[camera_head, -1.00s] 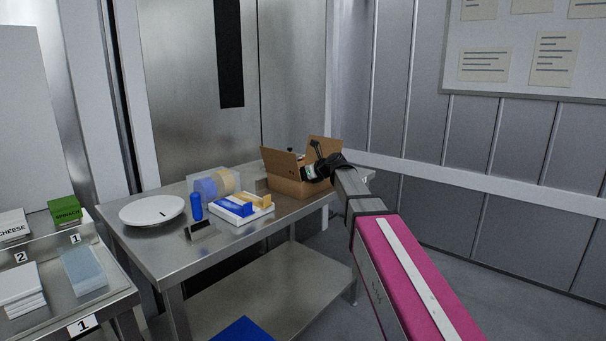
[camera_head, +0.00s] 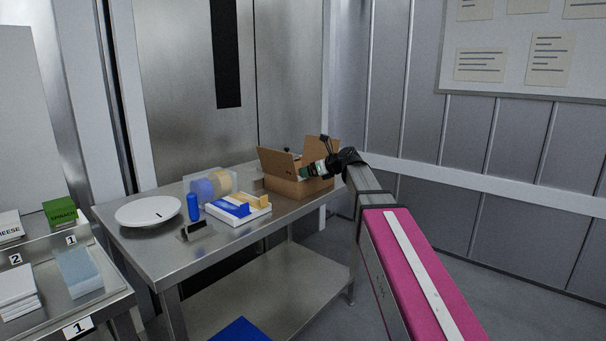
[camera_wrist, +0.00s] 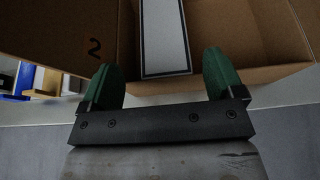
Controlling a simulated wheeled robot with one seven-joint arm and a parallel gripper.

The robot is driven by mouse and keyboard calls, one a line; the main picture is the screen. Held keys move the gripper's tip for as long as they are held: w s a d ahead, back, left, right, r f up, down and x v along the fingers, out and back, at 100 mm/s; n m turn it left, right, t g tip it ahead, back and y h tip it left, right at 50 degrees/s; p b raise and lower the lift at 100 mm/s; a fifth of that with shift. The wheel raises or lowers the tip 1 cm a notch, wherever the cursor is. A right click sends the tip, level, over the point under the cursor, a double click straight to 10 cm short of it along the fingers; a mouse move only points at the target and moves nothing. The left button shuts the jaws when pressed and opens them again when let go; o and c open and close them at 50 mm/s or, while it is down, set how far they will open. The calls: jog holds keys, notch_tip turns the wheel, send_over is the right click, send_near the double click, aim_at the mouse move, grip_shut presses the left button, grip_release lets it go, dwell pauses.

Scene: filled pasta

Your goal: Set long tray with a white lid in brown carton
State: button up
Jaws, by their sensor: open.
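The brown carton (camera_head: 290,188) stands open with its flaps up at the far right end of the steel table. The long tray with a white lid (camera_wrist: 165,42) shows in the wrist view as a white panel with a dark border. It lies inside the carton, and its near end reaches between my fingers. My gripper (camera_wrist: 161,72) is open, with a green finger on each side of the tray and a gap on both sides. In the head view my gripper (camera_head: 318,168) is at the right side of the carton's opening. The tray cannot be made out there.
A carton flap marked 2 (camera_wrist: 70,40) rises left of my gripper. On the steel table (camera_head: 170,255) are a white round plate (camera_head: 148,211), a blue bottle (camera_head: 193,207), a clear container (camera_head: 208,187) and a white tray with blue and yellow items (camera_head: 238,219).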

jog(key=v, duration=0.5)
jog(key=s+d+f+n+g+h, duration=0.1)
jog(key=s+d+f+n+h, duration=0.2)
jog(key=f, duration=0.5)
jog(key=s+d+f+n+g, duration=0.1)
jog(key=s+f+n, duration=0.25)
jog(key=f, duration=0.45)
jog(key=s+d+f+n+g+h, duration=0.1)
jog(key=s+d+f+n+h, duration=0.15)
jog(key=f+n, duration=0.35)
jog(key=s+d+f+n+g+h, duration=0.2)
jog(key=s+d+f+n, duration=0.3)
jog(key=s+f, duration=0.3)
jog(key=s+d+f+n+g+h, duration=0.3)
jog(key=s+f+n, duration=0.5)
jog(key=f, duration=0.4)
jog(key=shift+s+d, duration=0.2)
jog(key=shift+d, duration=0.7)
